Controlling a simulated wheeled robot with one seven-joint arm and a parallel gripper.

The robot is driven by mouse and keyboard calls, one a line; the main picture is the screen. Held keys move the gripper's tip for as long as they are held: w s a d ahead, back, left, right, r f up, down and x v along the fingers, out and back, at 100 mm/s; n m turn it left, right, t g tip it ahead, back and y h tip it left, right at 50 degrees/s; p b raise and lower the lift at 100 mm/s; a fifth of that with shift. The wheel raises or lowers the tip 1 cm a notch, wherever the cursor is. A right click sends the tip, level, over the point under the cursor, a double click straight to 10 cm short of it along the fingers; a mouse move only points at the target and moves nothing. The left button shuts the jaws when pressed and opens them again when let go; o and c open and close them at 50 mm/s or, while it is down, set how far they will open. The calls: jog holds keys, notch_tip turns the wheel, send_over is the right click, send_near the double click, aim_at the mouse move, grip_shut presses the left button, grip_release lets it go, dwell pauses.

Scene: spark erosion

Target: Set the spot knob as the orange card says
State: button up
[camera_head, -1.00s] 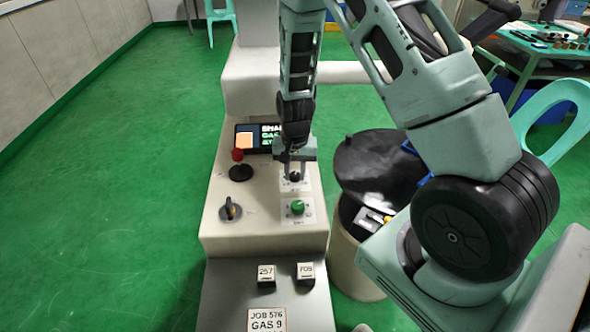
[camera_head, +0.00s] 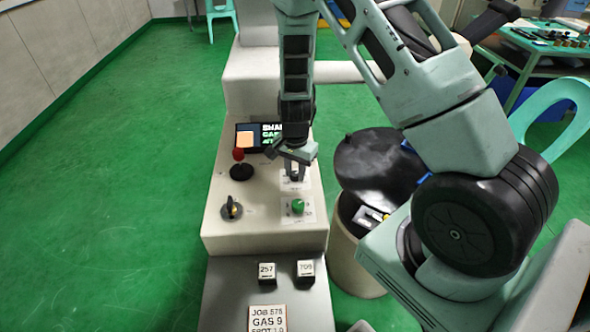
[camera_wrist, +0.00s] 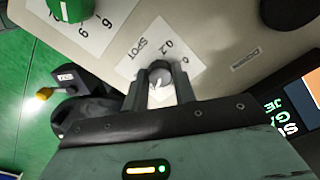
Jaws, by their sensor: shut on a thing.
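The spot knob (camera_wrist: 160,76) is dark-edged with a pale mark on top. It stands on a white plate marked SPOT (camera_wrist: 143,48) with numbers, of which 0.7 is readable. My gripper (camera_wrist: 161,86) is shut on the knob, one finger on each side. In the head view my gripper (camera_head: 294,173) comes down from above onto the panel and largely hides the knob. The orange-edged card (camera_head: 268,318) lies on the front ledge and reads JOB 576, GAS 9 and, partly cut by the picture edge, SPOT 1.0.
A green knob (camera_head: 298,206) is just in front of the spot knob. A red-ball lever (camera_head: 238,160) and a black rotary knob (camera_head: 231,208) are at the left. A lit screen (camera_head: 262,136) is behind. Two numbered blocks, 257 (camera_head: 267,272) and 709 (camera_head: 305,270), stand on the ledge.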

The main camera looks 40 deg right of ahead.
aim_at(295, 173)
jog(key=o, duration=1)
jog(key=shift+r, duration=0.1)
notch_tip(295, 173, up, 17)
jog(key=shift+r, duration=0.15)
